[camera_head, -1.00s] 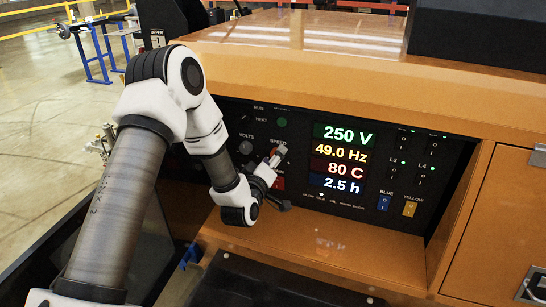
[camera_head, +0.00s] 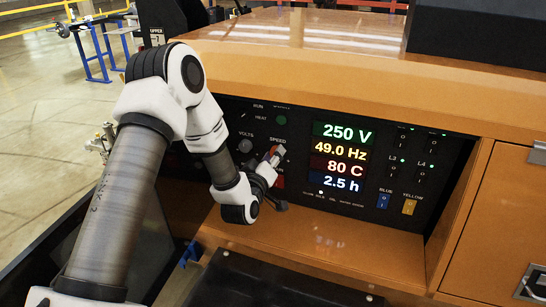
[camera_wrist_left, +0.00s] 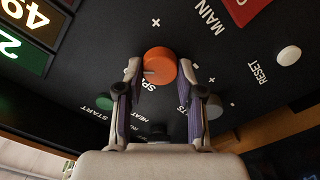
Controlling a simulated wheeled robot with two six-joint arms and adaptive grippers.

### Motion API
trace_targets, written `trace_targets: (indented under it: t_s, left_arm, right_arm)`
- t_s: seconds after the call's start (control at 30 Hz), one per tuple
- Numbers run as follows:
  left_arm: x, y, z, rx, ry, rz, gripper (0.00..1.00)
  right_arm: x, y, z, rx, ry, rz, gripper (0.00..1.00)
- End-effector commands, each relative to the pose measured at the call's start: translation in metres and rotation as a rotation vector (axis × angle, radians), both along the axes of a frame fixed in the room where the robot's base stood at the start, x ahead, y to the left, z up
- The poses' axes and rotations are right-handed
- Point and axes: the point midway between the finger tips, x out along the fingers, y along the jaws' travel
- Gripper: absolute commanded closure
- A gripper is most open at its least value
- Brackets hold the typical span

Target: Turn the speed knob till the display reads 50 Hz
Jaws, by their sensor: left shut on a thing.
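The speed knob (camera_wrist_left: 160,66) is round and orange in the left wrist view, with the partly covered SPEED label beside it. My left gripper (camera_wrist_left: 160,74) is shut on this knob, one fingertip at each side. In the head view my left gripper (camera_head: 274,156) reaches the panel just under the SPEED label and mostly hides the knob. The display (camera_head: 339,147) reads 49.0 Hz in its yellow line, below 250 V and above 80 C and 2.5 h. My right gripper is not in view.
The VOLTS knob (camera_head: 246,146) is left of the gripper, and a green button (camera_head: 281,118) is above it. A red part (camera_wrist_left: 246,8) and a pale RESET button (camera_wrist_left: 289,55) are near. Blue (camera_head: 384,201) and yellow switches (camera_head: 409,206) are at right. An orange ledge (camera_head: 320,233) lies below.

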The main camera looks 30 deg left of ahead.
Motion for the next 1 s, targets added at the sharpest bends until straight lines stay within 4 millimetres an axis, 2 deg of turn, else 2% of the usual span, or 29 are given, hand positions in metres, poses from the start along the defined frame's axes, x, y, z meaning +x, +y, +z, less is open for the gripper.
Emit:
trace_targets:
  t_s: [0.6, 1.0]
  left_arm:
    - [0.0004, -0.0009, 0.0013, 0.441, 0.105, 0.001, 0.98]
    - [0.0006, -0.0012, 0.0011, 0.545, 0.129, 0.000, 0.98]
  right_arm:
    - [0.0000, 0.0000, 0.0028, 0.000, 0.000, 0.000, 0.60]
    - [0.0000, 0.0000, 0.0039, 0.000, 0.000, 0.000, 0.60]
